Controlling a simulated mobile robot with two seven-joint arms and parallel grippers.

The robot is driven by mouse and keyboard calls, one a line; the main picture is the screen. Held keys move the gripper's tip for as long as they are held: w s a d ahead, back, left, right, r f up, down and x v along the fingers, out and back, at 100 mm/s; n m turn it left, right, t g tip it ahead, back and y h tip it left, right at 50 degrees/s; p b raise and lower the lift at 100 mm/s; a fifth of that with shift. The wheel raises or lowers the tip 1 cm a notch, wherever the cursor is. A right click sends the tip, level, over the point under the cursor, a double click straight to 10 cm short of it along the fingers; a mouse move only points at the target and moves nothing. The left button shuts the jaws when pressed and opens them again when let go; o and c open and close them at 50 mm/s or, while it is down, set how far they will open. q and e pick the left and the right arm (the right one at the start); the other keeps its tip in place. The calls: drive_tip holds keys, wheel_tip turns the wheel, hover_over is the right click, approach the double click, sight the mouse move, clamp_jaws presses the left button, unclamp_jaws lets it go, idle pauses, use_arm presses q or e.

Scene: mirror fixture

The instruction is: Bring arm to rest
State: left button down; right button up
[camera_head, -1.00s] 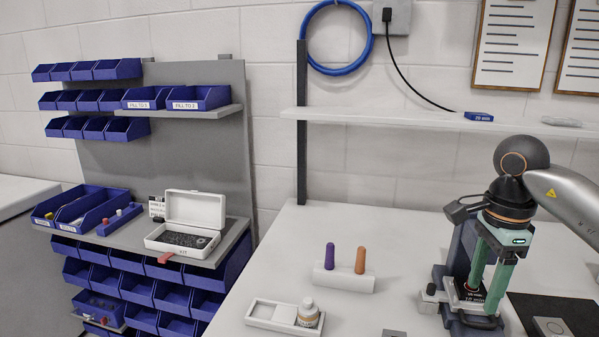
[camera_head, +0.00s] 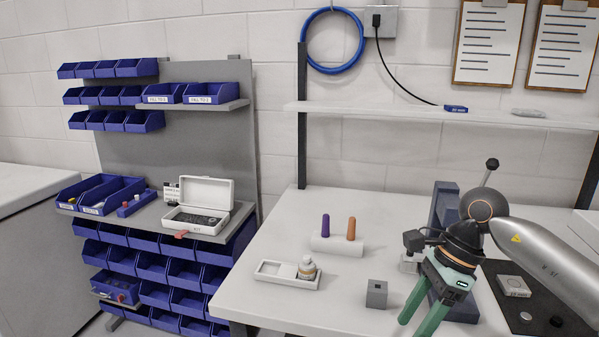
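My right gripper (camera_head: 413,328) comes in from the right on a silver arm. Its two green fingers point down and to the left, spread apart with nothing seen between them, and the tips reach the bottom edge. It hangs in front of the dark blue-grey fixture (camera_head: 444,200), hiding much of it. My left gripper is not in view.
A small grey block (camera_head: 376,294) stands left of the fingers. A white tray (camera_head: 270,274) with a small bottle (camera_head: 307,267) and a white holder (camera_head: 325,243) with purple and orange handles sit further left. A black mat (camera_head: 495,277) lies right.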

drive_tip(key=s+a+r+m+t+y+p, duration=0.1)
drive_tip(key=s+a+m+t+y, duration=0.1)
drive_tip(key=a+m+y, duration=0.7)
drive_tip(key=s+a+r+m+t+y, duration=0.1)
drive_tip(key=s+a+m+y, duration=0.25)
drive_tip(key=a+y, duration=0.5)
drive_tip(key=w+d+f+m+t+h, duration=0.1)
drive_tip(key=d+f+m+t+h, duration=0.3)
drive_tip(key=m, duration=0.5)
drive_tip(key=w+d+f+m+t+h+p, duration=0.1)
drive_tip(key=f+m+t+h, duration=0.45)
drive_tip(key=m, duration=0.35)
drive_tip(key=w+d+f+m+t+h, duration=0.1)
drive_tip(key=d+f+m+t+h, duration=0.3)
drive_tip(key=m, duration=0.6)
drive_tip(key=s+d+f+m+g+h, duration=0.3)
drive_tip(key=s+f+m, duration=0.2)
drive_tip(key=s+f, duration=0.3)
drive_tip(key=s+d+f+m+g+h+p, duration=0.1)
drive_tip(key=s+d+f+m+g+h, duration=0.2)
drive_tip(key=s+f+m, duration=0.3)
wheel_tip(320, 180, down, 6)
drive_tip(key=s, duration=0.2)
drive_tip(key=shift+s+d+r, duration=0.25)
drive_tip(key=shift+s+d, duration=0.05)
drive_tip(key=shift+d, duration=0.1)
